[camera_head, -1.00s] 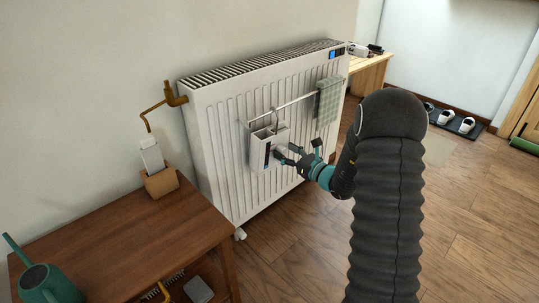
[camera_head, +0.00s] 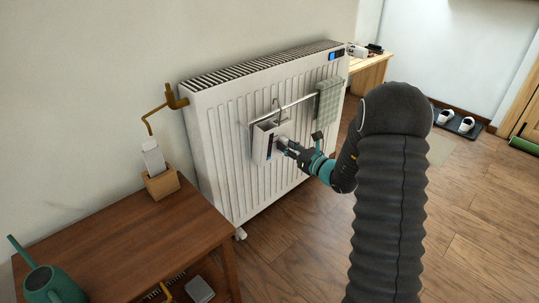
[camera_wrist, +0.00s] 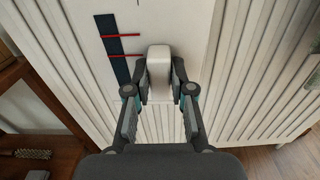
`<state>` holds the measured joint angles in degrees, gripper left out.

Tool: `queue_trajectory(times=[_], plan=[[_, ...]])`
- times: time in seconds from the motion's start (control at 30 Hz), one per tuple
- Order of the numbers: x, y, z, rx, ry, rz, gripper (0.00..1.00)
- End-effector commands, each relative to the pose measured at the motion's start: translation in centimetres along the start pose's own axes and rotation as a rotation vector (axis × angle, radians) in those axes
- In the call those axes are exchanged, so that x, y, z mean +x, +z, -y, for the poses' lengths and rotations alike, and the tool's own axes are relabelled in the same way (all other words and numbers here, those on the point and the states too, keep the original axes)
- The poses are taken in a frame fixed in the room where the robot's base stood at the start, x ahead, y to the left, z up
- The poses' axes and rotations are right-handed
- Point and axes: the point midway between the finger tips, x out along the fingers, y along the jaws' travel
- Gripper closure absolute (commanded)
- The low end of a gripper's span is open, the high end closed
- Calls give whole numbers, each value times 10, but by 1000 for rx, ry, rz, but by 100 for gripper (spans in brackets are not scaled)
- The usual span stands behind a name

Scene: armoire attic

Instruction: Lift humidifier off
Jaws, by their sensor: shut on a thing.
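The humidifier (camera_head: 262,144) is a white box with a dark vertical strip, at the front of the white ribbed radiator (camera_head: 222,140) in the head view. Its wire hook (camera_head: 277,104) shows at the towel rail (camera_head: 300,101); I cannot tell whether the hook still bears on the rail. My gripper (camera_head: 288,146) is at the humidifier's front, to its right in the head view. In the wrist view my gripper (camera_wrist: 160,78) is shut on a white knob (camera_wrist: 158,66) on the humidifier's face, beside a dark gauge strip (camera_wrist: 114,50) with red marks.
A green checked towel (camera_head: 328,99) hangs on the same rail, to the right. A brown wooden table (camera_head: 120,235) stands at the lower left, with a green watering can (camera_head: 50,287) and a wooden box (camera_head: 162,183) on it. Floor in front of the radiator is open.

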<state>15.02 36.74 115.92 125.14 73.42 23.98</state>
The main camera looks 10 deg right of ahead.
Motion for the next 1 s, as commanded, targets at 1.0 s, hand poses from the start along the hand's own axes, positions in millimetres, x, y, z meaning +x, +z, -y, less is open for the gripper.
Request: queue_trajectory(times=[1.0], plan=[[-26, 11, 0, -1, -1, 4, 100]])
